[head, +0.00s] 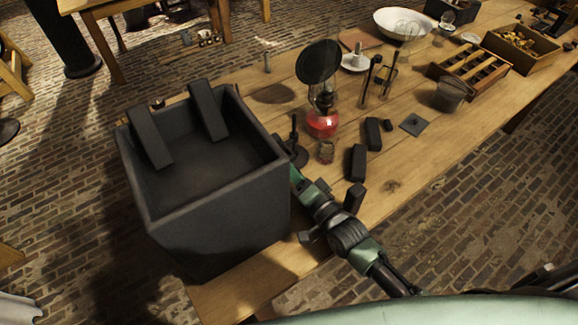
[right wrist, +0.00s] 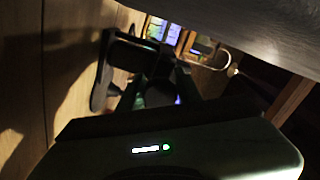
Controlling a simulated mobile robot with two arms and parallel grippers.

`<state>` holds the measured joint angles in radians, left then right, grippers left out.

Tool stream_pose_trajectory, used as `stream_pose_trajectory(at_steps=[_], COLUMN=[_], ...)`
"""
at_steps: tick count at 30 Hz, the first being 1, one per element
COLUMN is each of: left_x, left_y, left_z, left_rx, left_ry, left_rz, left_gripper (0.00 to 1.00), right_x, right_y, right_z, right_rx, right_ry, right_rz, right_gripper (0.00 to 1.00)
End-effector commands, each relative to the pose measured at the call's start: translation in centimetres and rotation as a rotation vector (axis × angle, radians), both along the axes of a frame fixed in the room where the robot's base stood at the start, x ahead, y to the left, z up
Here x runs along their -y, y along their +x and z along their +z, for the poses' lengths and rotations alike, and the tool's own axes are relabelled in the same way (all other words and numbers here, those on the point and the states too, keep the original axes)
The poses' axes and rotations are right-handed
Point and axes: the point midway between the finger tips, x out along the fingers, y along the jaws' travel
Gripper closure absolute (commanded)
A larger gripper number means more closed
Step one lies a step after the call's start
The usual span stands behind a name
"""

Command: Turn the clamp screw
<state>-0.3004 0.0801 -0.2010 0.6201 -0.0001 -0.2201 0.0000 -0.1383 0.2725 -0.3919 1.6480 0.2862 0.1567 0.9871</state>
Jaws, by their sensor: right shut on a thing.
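A small dark stand with an upright rod (head: 294,132) and round base is on the table beside the large dark jar (head: 215,215). In the head view my right gripper (head: 295,173) reaches to the foot of this stand, close to the jar's right wall. In the right wrist view my gripper (right wrist: 150,85) is shut on a small dark part of the stand (right wrist: 102,75). The clamp screw cannot be made out clearly; the gripper and shadow hide it. My left gripper is not in view.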

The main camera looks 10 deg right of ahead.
Motion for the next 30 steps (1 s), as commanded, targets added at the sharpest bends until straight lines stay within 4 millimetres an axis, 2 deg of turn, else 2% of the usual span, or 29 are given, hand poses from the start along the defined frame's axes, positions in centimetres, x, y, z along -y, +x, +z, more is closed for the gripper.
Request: stream_pose_trajectory(at_steps=[1, 2, 3, 4, 13, 16, 24, 30], left_x=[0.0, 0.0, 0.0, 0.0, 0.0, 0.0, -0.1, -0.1], left_y=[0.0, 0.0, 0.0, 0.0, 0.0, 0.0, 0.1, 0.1], left_z=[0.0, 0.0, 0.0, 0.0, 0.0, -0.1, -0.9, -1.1], left_rx=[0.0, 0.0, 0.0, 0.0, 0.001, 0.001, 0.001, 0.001], left_ry=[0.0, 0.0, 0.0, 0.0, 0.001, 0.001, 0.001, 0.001], left_rz=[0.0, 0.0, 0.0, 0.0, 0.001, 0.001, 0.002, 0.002], left_gripper=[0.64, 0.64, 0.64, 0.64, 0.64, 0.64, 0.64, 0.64], right_x=[0.1, 0.1, 0.1, 0.1, 0.1, 0.3, 2.0, 2.9], right_y=[0.0, 0.0, 0.0, 0.0, -0.1, -0.7, -4.9, -6.9], right_z=[-0.1, -0.1, -0.1, -0.1, -0.1, -0.2, -0.3, -0.2], right_rx=[0.003, 0.003, 0.002, 0.002, 0.001, 0.0, 0.0, 0.0], right_ry=[-0.016, -0.016, -0.015, -0.014, -0.006, -0.006, -0.009, -0.009], right_rz=[0.0, 0.0, 0.0, 0.0, 0.0, 0.0, 0.0, 0.0], right_gripper=[1.0, 0.63, 0.52, 0.46, 0.46, 0.46, 0.46, 0.46])
